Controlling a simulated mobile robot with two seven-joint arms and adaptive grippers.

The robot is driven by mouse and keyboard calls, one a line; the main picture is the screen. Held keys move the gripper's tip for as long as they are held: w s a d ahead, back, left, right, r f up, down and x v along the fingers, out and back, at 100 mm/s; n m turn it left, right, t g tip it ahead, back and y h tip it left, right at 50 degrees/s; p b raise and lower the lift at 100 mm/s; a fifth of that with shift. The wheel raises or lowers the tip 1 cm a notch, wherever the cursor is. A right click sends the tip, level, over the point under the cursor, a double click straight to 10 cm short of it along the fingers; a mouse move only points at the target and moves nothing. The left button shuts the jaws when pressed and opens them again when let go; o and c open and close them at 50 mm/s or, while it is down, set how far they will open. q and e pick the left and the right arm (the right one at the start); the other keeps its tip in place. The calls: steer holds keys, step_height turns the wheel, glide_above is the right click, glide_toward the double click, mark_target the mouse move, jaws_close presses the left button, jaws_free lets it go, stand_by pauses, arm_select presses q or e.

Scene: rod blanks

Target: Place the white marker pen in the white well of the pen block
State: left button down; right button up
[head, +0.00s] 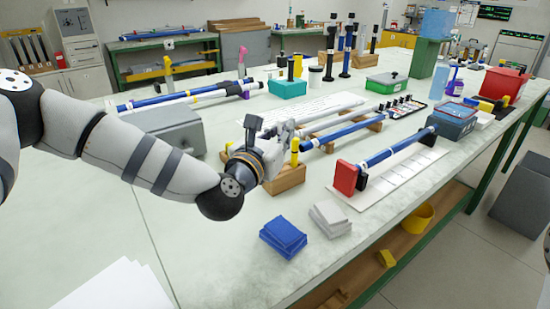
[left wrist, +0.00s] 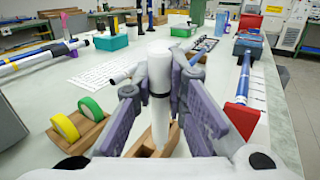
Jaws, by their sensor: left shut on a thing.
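The white marker pen (left wrist: 159,85) has a black band and stands roughly upright between the fingers of my left gripper (left wrist: 160,100), which is shut on it. In the head view my left gripper (head: 282,140) is over the wooden pen block (head: 287,180); the pen is hard to tell from the pale fingers there. In the left wrist view the block (left wrist: 142,150) shows under the pen. The pen's lower end overlaps the block, and I cannot tell whether it is in a well. A yellow upright piece (head: 295,150) stands at the block. My right gripper is not in view.
Yellow (left wrist: 65,127) and green (left wrist: 92,108) rings stand in a wooden holder left of the gripper. Blue pads (head: 283,238) and grey pads (head: 329,218) lie in front. A grey case (head: 165,127) is left.

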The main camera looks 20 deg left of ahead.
arm_select(q)
steer(key=f, duration=0.2)
steer(key=w+a+f, duration=0.1)
steer(key=shift+f, duration=0.2)
steer(key=f, duration=0.1)
steer(key=f+b, duration=0.1)
steer(key=f, duration=0.1)
steer(key=w+a+f+b, duration=0.1)
steer(key=shift+f, duration=0.4)
steer(key=shift+r, duration=0.35)
steer(key=shift+f, duration=0.35)
steer(key=c, duration=1.6)
jaws_free()
steer(key=shift+r, duration=0.15)
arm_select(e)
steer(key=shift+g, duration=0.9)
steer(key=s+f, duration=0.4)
